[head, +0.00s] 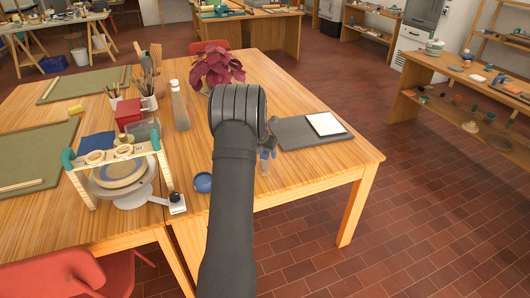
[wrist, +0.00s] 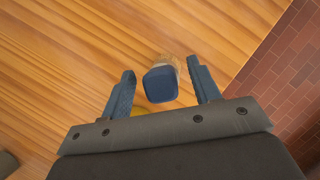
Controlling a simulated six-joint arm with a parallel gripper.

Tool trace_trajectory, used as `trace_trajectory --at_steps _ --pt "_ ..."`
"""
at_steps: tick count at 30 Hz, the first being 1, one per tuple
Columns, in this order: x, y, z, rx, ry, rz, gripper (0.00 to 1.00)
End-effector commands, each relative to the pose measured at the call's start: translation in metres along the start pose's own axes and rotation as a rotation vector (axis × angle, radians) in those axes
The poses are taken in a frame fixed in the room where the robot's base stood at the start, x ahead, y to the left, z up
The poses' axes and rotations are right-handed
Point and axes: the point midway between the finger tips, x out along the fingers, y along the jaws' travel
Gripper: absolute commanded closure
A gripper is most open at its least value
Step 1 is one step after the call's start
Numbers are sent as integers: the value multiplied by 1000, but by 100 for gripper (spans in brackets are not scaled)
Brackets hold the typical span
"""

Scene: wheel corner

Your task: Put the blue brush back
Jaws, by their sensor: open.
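My gripper (wrist: 161,70) is open in the wrist view, its two blue-grey fingers apart. Between them shows a dark blue, rounded-square thing (wrist: 160,86) with a pale, see-through-looking part behind it. I cannot tell whether it is the blue brush, nor whether a finger touches it. In the head view my gripper (head: 268,150) points down over the right-hand table, partly hidden by my arm, with a small pale shape (head: 264,167) below it. Several brushes stand in a white pot (head: 148,102) and a second pot (head: 116,103); I cannot pick out a blue brush there.
A grey board (head: 290,133) with a white tile (head: 326,124) lies right of my gripper. A red plant (head: 217,67) and a bottle (head: 180,106) stand behind. A blue round thing (head: 203,183) and a potter's wheel (head: 122,178) are left. The table's front right is clear.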

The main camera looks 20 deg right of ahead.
Motion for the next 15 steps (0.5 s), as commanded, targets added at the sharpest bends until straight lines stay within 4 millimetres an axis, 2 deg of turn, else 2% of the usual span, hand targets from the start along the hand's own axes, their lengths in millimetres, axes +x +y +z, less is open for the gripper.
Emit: trace_trajectory --at_steps 7,15 --pt "-14 0 2 0 -2 1 44" --pt "-67 0 2 0 -3 2 44"
